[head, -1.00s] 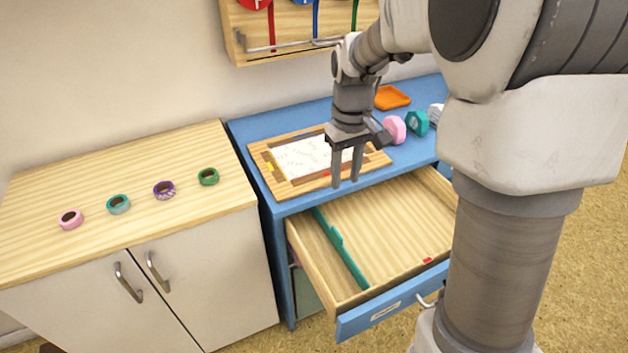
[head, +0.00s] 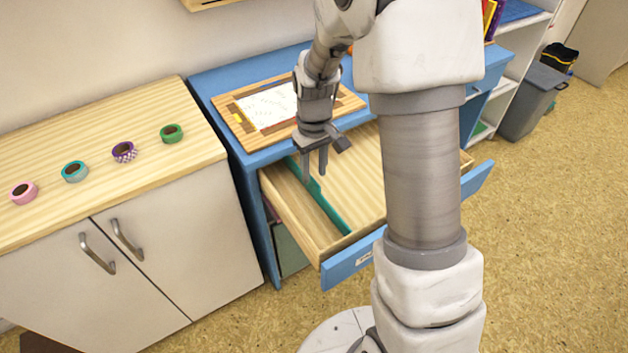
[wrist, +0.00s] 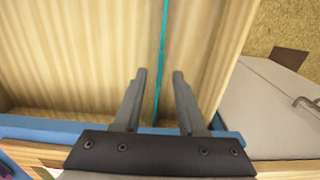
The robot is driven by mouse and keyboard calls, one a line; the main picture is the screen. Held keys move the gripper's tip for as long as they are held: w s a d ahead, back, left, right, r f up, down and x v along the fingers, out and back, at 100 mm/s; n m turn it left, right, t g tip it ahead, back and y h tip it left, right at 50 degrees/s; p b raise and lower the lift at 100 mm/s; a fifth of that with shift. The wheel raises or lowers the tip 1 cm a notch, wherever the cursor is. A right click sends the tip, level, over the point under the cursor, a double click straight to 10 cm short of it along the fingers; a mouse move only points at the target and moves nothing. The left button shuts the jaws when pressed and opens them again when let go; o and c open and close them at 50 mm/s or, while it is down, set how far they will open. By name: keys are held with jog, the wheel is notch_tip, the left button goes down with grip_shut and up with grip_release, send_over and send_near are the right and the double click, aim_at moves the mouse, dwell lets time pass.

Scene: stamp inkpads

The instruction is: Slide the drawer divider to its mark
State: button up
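The open drawer (head: 355,180) has a pale wooden floor. The thin teal divider (head: 332,214) stands upright in it, nearer the drawer's left wall, running front to back. My gripper (head: 314,178) points down over the drawer at the divider's rear part, its two fingers apart. In the wrist view my gripper (wrist: 159,74) is open and empty, and the divider (wrist: 162,50) shows as a teal line between its fingers. I cannot tell whether either finger touches it. My arm covers the drawer's front right part, and the mark cannot be seen now.
The blue desk (head: 222,90) bears a wooden board (head: 237,117) with a white sheet, just behind the drawer. A cabinet (head: 150,255) with several tape rolls on top stands at the left. A shelf and grey bin (head: 528,102) are at the right.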

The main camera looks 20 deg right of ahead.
aim_at(314, 189)
jog(key=shift+f, duration=1.2)
grip_shut()
dwell(0.6)
